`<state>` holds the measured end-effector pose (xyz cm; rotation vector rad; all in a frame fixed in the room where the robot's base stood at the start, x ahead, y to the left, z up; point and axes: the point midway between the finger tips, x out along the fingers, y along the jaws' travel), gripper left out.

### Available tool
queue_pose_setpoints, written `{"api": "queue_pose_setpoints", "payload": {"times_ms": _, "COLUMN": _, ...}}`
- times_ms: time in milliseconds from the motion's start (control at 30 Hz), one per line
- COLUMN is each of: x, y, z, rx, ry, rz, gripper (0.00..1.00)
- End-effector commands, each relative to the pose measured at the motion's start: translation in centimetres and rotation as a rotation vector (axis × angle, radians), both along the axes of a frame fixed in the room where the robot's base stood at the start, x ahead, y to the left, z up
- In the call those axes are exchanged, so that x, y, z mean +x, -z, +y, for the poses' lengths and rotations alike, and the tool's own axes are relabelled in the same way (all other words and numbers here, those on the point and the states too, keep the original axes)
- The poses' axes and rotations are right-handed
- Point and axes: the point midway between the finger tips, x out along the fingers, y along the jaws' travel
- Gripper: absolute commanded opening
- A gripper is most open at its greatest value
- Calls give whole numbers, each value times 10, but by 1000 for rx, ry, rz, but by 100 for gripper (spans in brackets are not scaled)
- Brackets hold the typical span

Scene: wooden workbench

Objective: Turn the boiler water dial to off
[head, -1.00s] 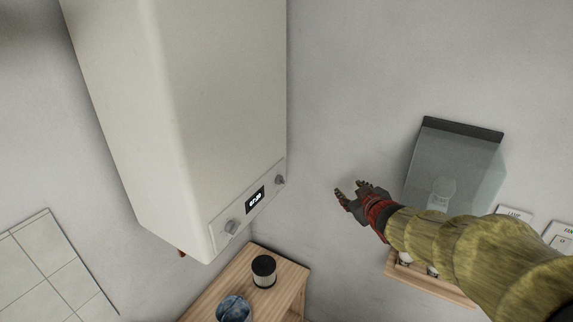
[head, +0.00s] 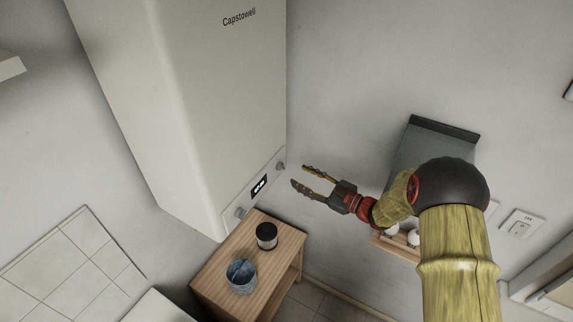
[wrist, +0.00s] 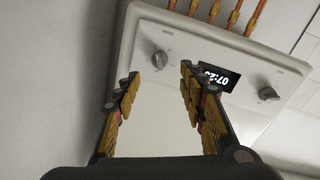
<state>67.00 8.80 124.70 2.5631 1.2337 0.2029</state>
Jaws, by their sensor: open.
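The white boiler (head: 185,90) hangs on the wall at the left in the head view. Its lower panel has a lit display (head: 260,186) between two grey dials: a near-left dial (head: 239,213) and a far-right dial (head: 281,166). I cannot read which one is the water dial. My gripper (head: 299,175) is open and empty, just right of the far-right dial and apart from it. In the wrist view the panel appears upside down. That same dial (wrist: 159,60) sits beyond and between the open fingertips (wrist: 161,72); the other dial (wrist: 268,94) is to the right.
A wooden cabinet (head: 215,275) stands below the boiler, with a black-and-white canister (head: 266,236) and a blue patterned bowl (head: 241,276) on it. Orange pipes (wrist: 230,17) show by the boiler's underside. A grey hood-like box (head: 435,150) and small shelf are behind my arm.

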Motion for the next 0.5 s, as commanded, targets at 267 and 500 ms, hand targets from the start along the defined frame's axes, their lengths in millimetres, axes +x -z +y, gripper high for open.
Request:
{"api": "queue_pose_setpoints", "payload": {"times_ms": 267, "x": 25, "y": 0, "z": 33, "rx": -1, "ry": -3, "rz": 0, "gripper": 41}}
{"api": "queue_pose_setpoints", "payload": {"times_ms": 500, "x": 42, "y": 0, "z": 53, "rx": -1, "ry": 1, "rz": 0, "gripper": 41}}
